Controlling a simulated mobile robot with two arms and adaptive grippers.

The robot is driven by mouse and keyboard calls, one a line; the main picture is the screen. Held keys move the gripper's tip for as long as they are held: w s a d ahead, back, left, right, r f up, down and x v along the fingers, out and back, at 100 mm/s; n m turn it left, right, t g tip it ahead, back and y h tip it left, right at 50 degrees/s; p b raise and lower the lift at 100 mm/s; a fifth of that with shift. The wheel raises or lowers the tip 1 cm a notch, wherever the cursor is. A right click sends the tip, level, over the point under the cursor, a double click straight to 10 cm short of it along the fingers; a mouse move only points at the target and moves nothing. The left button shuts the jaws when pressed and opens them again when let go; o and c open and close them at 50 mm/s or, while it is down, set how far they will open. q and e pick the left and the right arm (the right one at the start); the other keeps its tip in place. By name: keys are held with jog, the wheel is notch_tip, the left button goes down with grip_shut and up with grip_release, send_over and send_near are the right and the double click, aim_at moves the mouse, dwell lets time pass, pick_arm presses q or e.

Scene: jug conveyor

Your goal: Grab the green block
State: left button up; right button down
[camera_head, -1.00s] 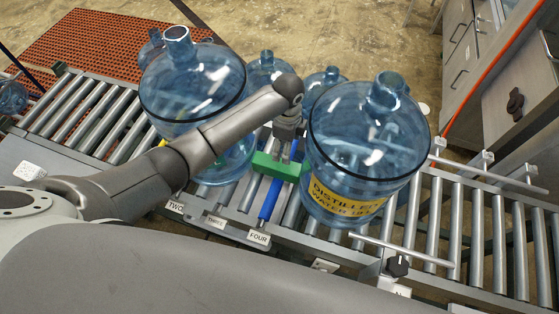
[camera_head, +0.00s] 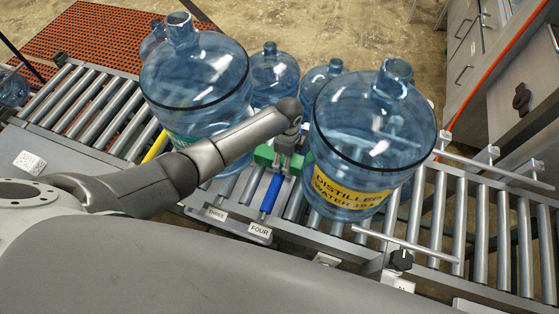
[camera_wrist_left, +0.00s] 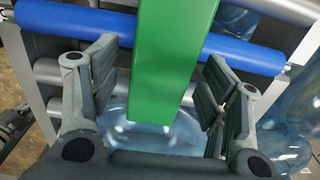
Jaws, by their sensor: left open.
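The green block (camera_head: 264,156) lies on the conveyor between two large water jugs, partly hidden by my left gripper in the head view. In the left wrist view the block (camera_wrist_left: 165,60) runs down the middle, across a blue roller. My left gripper (camera_head: 286,164) is at the block. In the left wrist view the gripper (camera_wrist_left: 160,70) is open, with one finger on each side of the block and gaps showing between. My right gripper is in neither view.
A distilled water jug (camera_head: 368,140) stands close right of my gripper. Another large jug (camera_head: 195,85) stands left, partly behind my arm. Smaller-looking jugs (camera_head: 274,75) stand behind. A blue roller (camera_head: 271,194) and a yellow roller (camera_head: 156,146) sit among grey ones.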

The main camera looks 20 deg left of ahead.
pick_arm(q)
jog(key=shift+r, duration=0.15)
jog(key=c, duration=1.4)
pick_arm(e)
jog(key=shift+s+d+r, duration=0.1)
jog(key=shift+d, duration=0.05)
pick_arm(q)
jog(key=shift+r, duration=0.1)
